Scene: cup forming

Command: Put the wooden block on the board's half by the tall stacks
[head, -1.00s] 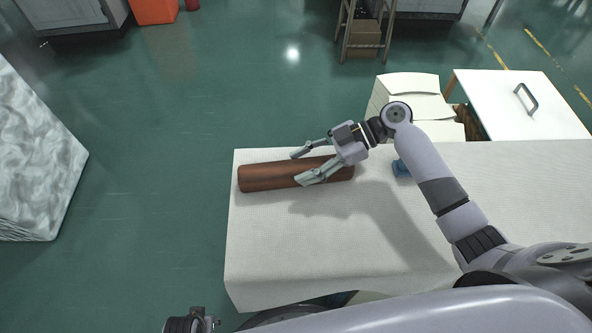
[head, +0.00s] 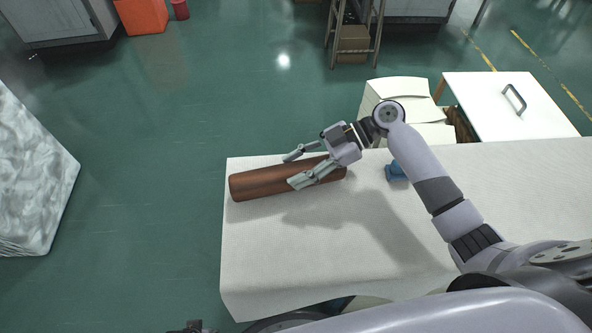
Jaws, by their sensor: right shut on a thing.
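The wooden block (head: 262,182) is a long brown piece with rounded edges. It lies crosswise near the far left corner of the white board-like surface (head: 270,270). My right gripper (head: 297,170) is shut on the block right of its middle, with one finger on the far side and one on the near side. Whether the block is lifted off the surface is hard to tell. White stacks (head: 400,90) stand beyond the surface's far edge, right of the block. Only a dark bit of what may be my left gripper (head: 190,327) shows at the bottom edge; its jaws are hidden.
A small blue object (head: 394,172) lies on the surface right of the gripper. A white panel with a handle (head: 495,105) is at the far right. A wrapped pale bulk (head: 30,170) stands at the left. The surface's near left part is clear.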

